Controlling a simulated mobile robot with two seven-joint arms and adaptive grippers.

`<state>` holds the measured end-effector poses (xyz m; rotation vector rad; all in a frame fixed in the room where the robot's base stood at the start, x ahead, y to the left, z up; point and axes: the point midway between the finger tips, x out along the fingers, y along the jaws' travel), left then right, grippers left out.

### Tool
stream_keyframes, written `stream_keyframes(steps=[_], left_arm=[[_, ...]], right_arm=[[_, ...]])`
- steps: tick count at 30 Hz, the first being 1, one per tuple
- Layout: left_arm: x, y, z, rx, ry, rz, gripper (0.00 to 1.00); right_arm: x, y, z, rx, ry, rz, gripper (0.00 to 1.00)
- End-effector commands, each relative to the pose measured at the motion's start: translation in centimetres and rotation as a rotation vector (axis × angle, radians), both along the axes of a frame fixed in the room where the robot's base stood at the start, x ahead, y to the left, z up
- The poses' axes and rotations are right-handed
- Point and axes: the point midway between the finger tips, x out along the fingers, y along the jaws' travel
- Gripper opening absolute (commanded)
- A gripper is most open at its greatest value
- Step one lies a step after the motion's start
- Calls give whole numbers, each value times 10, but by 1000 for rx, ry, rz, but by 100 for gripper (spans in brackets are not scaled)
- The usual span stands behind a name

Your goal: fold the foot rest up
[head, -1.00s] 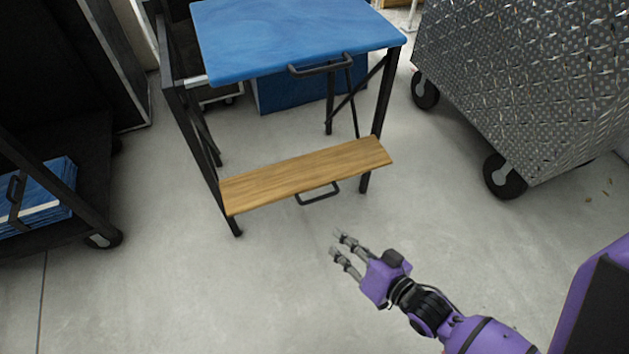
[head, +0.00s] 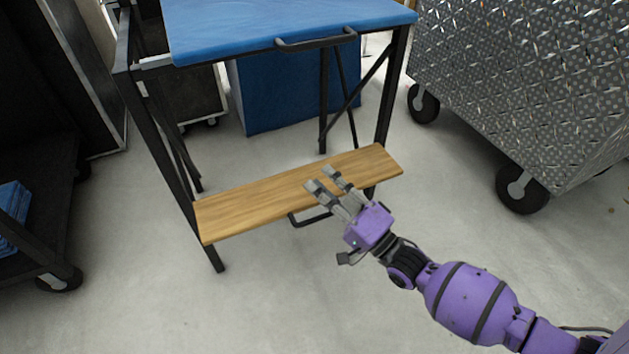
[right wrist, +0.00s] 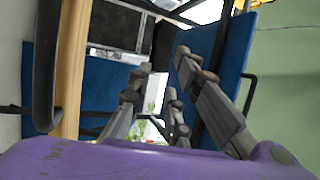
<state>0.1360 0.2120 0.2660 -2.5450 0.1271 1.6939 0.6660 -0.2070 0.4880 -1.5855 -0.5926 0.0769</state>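The foot rest (head: 245,206) is a wooden board that lies roughly flat, low across the front of a black metal frame. Its black handle (head: 305,220) sits on the front edge, partly hidden by my right gripper (head: 322,180). In the head view the right gripper overlaps the board's front right part, with fingers pointing toward it. Its fingers are apart and empty. In the right wrist view the gripper (right wrist: 160,72) is open, with the board (right wrist: 70,85) and the handle (right wrist: 46,75) to the left of the fingers. My left gripper is not in view.
A blue top (head: 290,22) with a black handle (head: 316,41) is above the foot rest. A wheeled diamond-plate cart (head: 520,90) stands at the right. A dark wheeled cart (head: 45,255) is at the left. The floor in front (head: 210,310) is clear.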

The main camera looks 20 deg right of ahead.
Motion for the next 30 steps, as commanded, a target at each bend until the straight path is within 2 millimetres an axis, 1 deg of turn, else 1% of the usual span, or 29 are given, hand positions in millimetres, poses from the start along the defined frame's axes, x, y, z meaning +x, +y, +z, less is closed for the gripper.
stream_keyframes(steps=[1, 3, 6, 15, 16, 19, 20, 30], left_arm=[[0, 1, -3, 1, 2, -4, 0], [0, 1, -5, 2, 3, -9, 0], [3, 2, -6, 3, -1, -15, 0], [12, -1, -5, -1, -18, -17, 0], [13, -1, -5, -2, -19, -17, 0], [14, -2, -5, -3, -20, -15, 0], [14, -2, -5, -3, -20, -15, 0], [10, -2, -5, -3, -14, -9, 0]], right_arm=[[7, 3, 1, 0, -1, 0, 18], [14, 7, 3, 0, -1, 0, 18], [20, 9, 5, -1, 1, -1, 18], [22, 11, 7, -3, 1, -1, 18], [22, 11, 7, -3, 1, -1, 15], [22, 10, 7, -3, 1, -1, 2], [22, 10, 7, -3, 1, -1, 0], [22, 10, 7, -3, 2, -1, 0]])
